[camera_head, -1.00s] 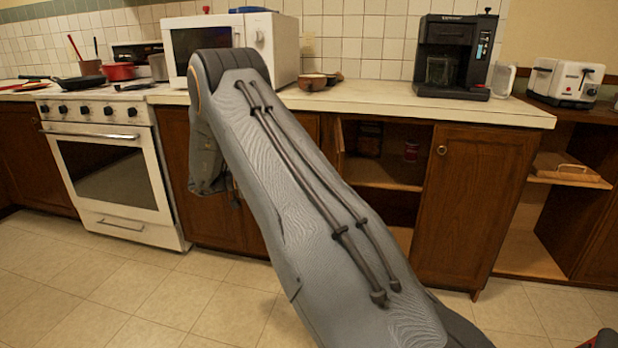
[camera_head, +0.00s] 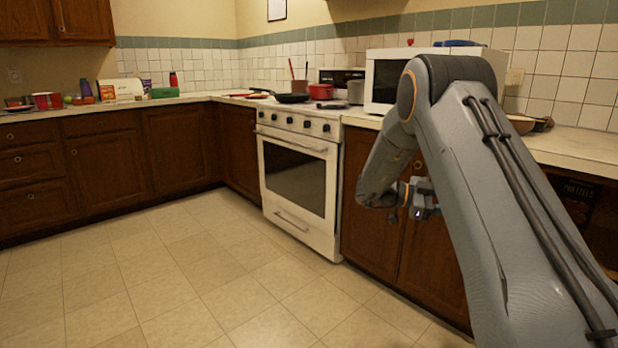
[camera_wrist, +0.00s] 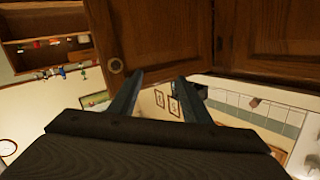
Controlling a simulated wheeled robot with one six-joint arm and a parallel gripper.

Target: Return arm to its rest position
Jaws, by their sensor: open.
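My arm is at the right in the head view, its upper link rising to a bend in front of the white microwave (camera_head: 386,78). From there the forearm hangs down in front of the brown cabinet doors. My gripper (camera_head: 420,200) is partly visible at its lower end, left of the upper link. In the wrist view, the two dark fingers of my gripper (camera_wrist: 160,75) stand apart with nothing between them. The gripper is open and empty, and no object touches the fingers.
The white stove (camera_head: 298,175) stands left of my arm, with a dark pan (camera_head: 292,98) and red pot (camera_head: 321,91) on top. The counter (camera_head: 575,145) runs behind my arm. The tiled floor (camera_head: 170,280) at left is clear.

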